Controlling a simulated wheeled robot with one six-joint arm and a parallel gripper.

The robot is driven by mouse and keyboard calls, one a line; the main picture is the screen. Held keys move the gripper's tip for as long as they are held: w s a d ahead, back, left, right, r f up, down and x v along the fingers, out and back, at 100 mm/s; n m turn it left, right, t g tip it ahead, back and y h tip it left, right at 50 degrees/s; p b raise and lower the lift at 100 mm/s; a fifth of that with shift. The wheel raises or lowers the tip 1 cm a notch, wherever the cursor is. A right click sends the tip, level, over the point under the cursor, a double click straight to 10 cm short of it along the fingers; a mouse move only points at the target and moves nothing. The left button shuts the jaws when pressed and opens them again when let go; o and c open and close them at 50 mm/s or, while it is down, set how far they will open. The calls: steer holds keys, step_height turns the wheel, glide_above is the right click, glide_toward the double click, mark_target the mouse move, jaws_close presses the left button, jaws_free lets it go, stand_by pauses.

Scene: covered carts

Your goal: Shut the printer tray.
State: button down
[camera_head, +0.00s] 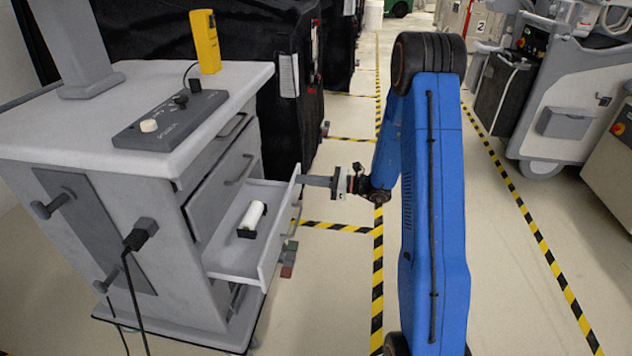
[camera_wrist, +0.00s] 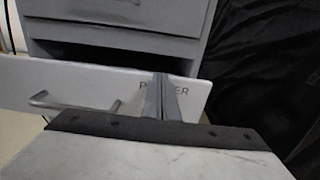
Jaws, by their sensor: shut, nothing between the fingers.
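The printer tray (camera_head: 225,262) is a grey drawer pulled out of the grey cart (camera_head: 175,185). A white cylinder (camera_head: 253,214) with a dark part lies inside it. Its front panel also shows in the wrist view (camera_wrist: 45,75), with a bar handle (camera_wrist: 75,106) at left and a label partly hidden by my fingers, reading "P…ER". My gripper (camera_head: 303,180) is shut and empty, pointing at the outer face of the front panel near its far end. In the wrist view the fingertips (camera_wrist: 160,76) overlap the label; I cannot tell whether they touch the panel.
Other drawers (camera_head: 222,180) above are shut. A control box (camera_head: 170,120) and a yellow device (camera_head: 205,42) stand on the cart top. A black-covered cart (camera_head: 285,100) stands behind. The taped floor right of the tray is clear around my arm.

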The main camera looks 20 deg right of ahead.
steer(key=x, duration=1.4)
steer(key=shift+w+a, duration=0.25)
steer(key=shift+a, duration=0.05)
steer(key=shift+a+r, duration=0.1)
steer(key=shift+r, duration=0.05)
